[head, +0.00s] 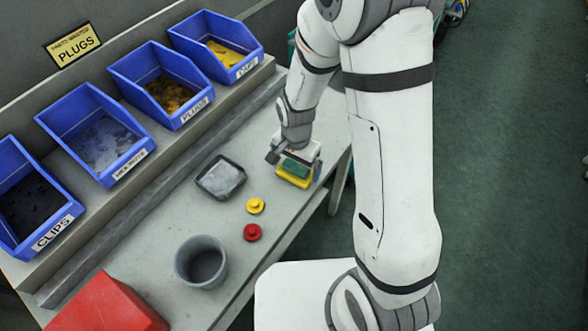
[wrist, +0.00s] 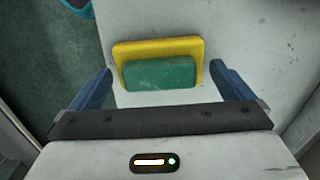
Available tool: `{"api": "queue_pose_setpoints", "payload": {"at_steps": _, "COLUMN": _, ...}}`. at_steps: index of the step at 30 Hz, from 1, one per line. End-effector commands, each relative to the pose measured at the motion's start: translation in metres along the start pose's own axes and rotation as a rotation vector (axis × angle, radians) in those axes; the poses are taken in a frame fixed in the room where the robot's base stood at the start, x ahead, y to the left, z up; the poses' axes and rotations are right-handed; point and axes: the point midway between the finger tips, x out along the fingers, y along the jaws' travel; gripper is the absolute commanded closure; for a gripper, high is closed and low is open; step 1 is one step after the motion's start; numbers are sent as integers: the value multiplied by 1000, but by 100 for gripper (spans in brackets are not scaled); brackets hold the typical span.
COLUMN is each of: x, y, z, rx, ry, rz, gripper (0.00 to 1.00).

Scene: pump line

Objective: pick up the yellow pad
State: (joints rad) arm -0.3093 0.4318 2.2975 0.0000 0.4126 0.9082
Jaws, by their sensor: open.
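The yellow pad (head: 293,181) lies on the grey bench near its far right end. In the wrist view the yellow pad (wrist: 122,50) shows as a yellow rim behind and beside a green block (wrist: 160,74). The green block (head: 296,167) appears to sit on the pad; whether the two are joined I cannot tell. My gripper (head: 292,162) is over the pad and green block, pointing down. In the wrist view my gripper (wrist: 161,74) is open, with one blue finger on each side of them and gaps between. The pad's near edge is hidden by the green block.
A grey tray (head: 208,192), a yellow knob (head: 256,206), a red knob (head: 252,232) and a grey cup (head: 188,274) stand on the bench. A red box (head: 112,306) is at the lower left. Several blue bins (head: 62,118) line the back shelf. Bench edge is close on the pad's right.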

Motion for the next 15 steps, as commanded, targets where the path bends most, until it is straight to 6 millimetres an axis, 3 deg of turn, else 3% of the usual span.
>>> {"api": "queue_pose_setpoints", "payload": {"at_steps": 11, "x": 10, "y": 0, "z": 0, "rx": -2, "ry": 0, "rz": -1, "gripper": 1}}
{"api": "queue_pose_setpoints", "payload": {"at_steps": 15, "x": 10, "y": 0, "z": 1, "rx": -2, "ry": 0, "rz": 0, "gripper": 12}}
